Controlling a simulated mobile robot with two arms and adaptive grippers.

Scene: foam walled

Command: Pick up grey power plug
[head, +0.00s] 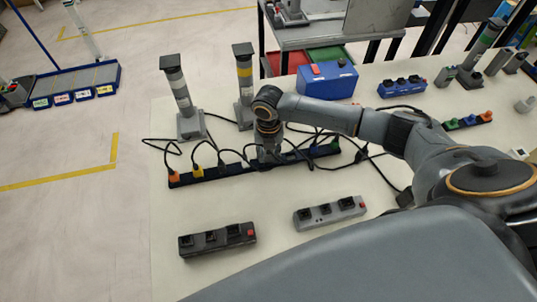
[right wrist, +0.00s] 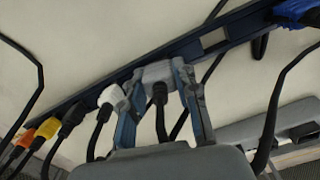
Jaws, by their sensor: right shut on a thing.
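A long dark power strip (head: 209,175) lies on the pale table, with a row of corded plugs along it. In the right wrist view the strip (right wrist: 236,27) runs diagonally, and a grey power plug (right wrist: 157,72) with a black cord sits at it. My right gripper (right wrist: 158,85) has its fingers on either side of this plug and is shut on it. In the head view my right gripper (head: 270,154) points down over the strip's middle and hides the plug. I cannot tell how deep the plug sits in its socket. My left gripper is not in view.
Beside the held plug are a white plug (right wrist: 111,96), a black plug (right wrist: 72,116) and a yellow plug (right wrist: 47,129). Two signal towers (head: 178,90) (head: 244,80) stand behind. A dark switch box (head: 217,240) and a grey one (head: 329,213) lie in front. Loose black cords surround the strip.

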